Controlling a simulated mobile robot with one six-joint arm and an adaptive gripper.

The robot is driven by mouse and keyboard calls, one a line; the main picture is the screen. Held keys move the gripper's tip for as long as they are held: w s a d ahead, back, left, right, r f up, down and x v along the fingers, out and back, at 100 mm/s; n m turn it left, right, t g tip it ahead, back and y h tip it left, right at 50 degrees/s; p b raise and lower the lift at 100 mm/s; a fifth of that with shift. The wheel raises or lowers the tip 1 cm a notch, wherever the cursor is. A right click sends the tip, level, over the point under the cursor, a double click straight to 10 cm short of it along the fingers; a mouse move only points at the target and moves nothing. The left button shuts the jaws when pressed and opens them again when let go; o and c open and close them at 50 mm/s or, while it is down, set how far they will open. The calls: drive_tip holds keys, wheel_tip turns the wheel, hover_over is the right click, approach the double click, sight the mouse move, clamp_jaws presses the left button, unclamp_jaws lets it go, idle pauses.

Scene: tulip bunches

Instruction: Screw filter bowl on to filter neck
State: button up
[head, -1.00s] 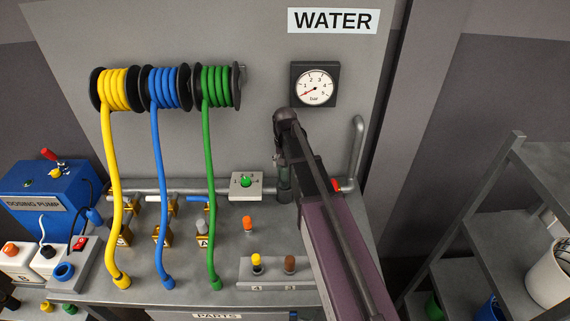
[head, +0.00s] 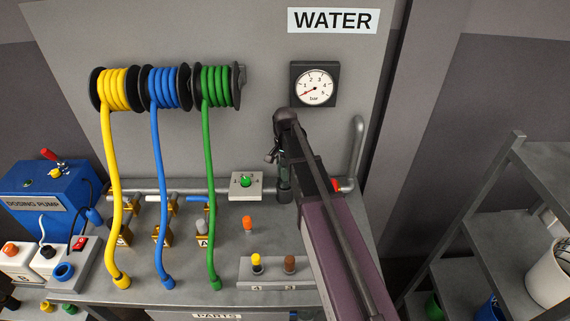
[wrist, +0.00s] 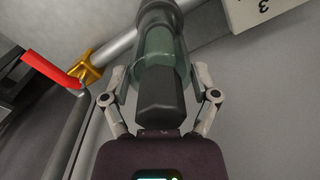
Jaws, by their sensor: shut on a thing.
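The filter bowl (wrist: 158,48) is a translucent green cup with a dark hexagonal end (wrist: 160,97) towards the wrist camera. My gripper (wrist: 166,74) is shut on it, one finger on each side. The bowl's far end meets the dark grey filter neck (wrist: 157,14), in line with it. I cannot tell how far the threads engage.
A metal pipe (wrist: 110,50) runs beside the neck, with a red-handled valve (wrist: 50,68). A white selector plate (head: 246,186) is left of the neck. A bench block with yellow and brown plugs (head: 275,275) stands below. Three hoses hang at left.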

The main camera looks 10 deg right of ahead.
drive_tip(key=shift+m, duration=2.6)
drive_tip(key=shift+m, duration=2.5)
drive_tip(key=shift+m, duration=1.1)
